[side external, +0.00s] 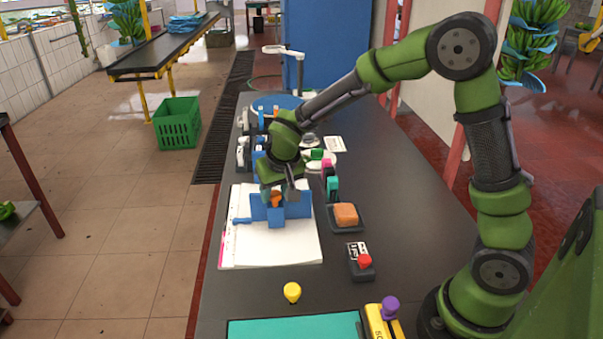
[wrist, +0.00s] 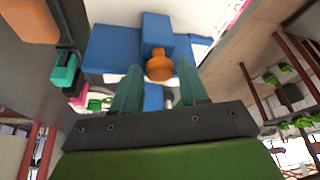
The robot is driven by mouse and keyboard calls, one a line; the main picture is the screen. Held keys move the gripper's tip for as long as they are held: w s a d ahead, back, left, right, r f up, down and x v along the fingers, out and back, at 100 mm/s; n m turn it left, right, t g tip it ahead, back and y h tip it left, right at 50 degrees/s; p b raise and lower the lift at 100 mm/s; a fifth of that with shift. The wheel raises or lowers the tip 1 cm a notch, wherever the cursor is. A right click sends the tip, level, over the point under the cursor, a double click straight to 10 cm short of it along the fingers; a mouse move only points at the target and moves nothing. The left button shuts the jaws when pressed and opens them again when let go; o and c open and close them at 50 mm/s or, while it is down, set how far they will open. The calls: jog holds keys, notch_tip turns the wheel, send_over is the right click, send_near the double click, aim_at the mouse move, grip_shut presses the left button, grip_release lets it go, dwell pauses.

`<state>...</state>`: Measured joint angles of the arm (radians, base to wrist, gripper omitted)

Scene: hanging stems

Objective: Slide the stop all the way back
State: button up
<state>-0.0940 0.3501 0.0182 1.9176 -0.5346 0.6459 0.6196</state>
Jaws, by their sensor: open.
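A blue fixture (side external: 295,211) stands on the white sheets on the dark table, with an orange knob (side external: 276,199) at its middle. In the wrist view the orange knob (wrist: 159,68) sits in front of a blue block (wrist: 157,33), between wider blue parts (wrist: 112,50). I take the knob and its block to be the stop. My gripper (side external: 277,192) is directly above the fixture, pointing down. In the wrist view its two teal fingers (wrist: 157,80) are apart, one on each side of the knob, with gaps visible. Whether the fingertips reach down around the knob is unclear.
White sheets (side external: 270,252) lie under the fixture. To the right are an orange block on a dark base (side external: 346,214) and a red-button box (side external: 362,262). A yellow knob (side external: 292,291), teal mat (side external: 295,329) and purple-knobbed yellow device (side external: 384,320) are in front. Several items crowd behind.

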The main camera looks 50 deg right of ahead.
grip_shut()
jog(key=s+a, duration=0.6)
jog(key=a, duration=0.1)
jog(key=shift+s, duration=0.4)
grip_release()
